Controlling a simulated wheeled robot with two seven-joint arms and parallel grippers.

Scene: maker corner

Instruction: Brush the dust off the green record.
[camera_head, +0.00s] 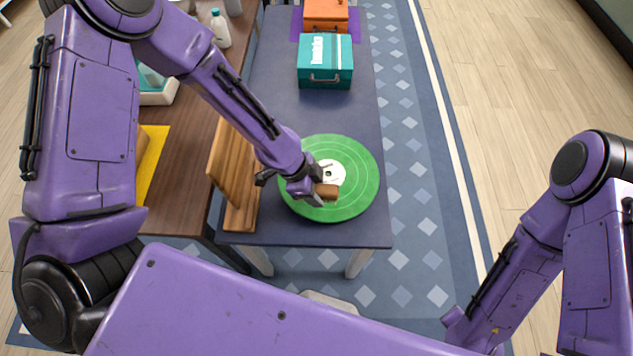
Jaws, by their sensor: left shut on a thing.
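The green record (355,200) lies flat near the front edge of the dark blue table, with a white label at its middle. My left gripper (313,193) is over the record, left of and in front of the label. It is shut on a small brown brush (327,191), of which a wooden block-like part shows. I cannot tell whether the brush touches the record. Any dust is too fine to make out. My right arm is at the lower right, away from the table, and its gripper fingers cannot be made out.
A wooden stand (232,165) stands close left of the record. A teal box (325,62) and an orange box (326,14) sit at the back of the blue table (275,110). A brown table with a bottle (220,28) and a yellow mat (153,160) adjoins on the left.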

